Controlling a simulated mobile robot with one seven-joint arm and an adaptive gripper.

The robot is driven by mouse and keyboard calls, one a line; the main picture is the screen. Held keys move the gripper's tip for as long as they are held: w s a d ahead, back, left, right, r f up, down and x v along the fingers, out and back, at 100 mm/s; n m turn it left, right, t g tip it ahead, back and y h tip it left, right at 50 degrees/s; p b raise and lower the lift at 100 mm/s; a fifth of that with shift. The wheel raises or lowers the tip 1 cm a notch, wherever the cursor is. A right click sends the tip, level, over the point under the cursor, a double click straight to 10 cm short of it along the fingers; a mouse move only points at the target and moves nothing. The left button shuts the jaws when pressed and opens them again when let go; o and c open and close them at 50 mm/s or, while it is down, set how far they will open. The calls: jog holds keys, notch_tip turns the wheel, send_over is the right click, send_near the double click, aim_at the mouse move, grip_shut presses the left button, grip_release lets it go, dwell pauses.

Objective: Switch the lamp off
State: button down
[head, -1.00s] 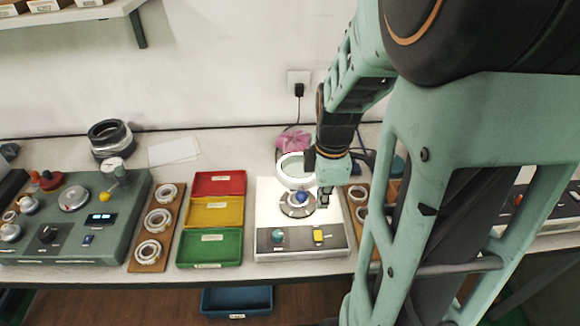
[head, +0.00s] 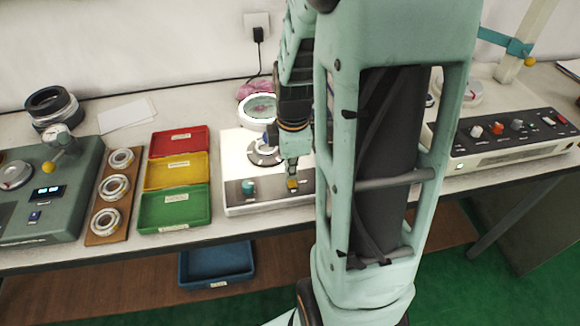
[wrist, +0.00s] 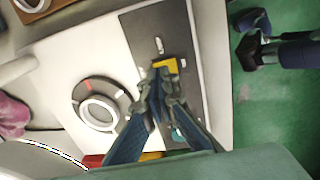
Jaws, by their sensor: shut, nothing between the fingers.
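The lamp is a round magnifier with a bright white ring (head: 258,107) above a white lit box (head: 232,150); part of its ring shows at the wrist view's lower left. The box's dark front panel (head: 268,190) carries a yellow switch (head: 292,184) and a teal knob (head: 248,187). My gripper (head: 292,172) points down over the panel at the yellow switch. In the wrist view its closed fingertips (wrist: 160,80) are right at the yellow switch (wrist: 166,65); I cannot tell whether they touch. The fingers hold nothing.
A bearing ring (wrist: 98,104) lies on the lit box. Red, yellow and green trays (head: 174,222) and a wooden board (head: 90,235) with rings stand to the left. A grey-green machine is further left. A control unit (head: 515,140) stands to the right. A blue bin (head: 215,280) is below.

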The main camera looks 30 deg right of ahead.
jog(key=shift+f, duration=0.45)
jog(key=shift+f, duration=0.1)
jog(key=shift+w+d+f+b, duration=0.1)
jog(key=shift+w+f+b, duration=0.3)
jog(key=shift+b, duration=0.45)
jog(key=shift+s, duration=0.3)
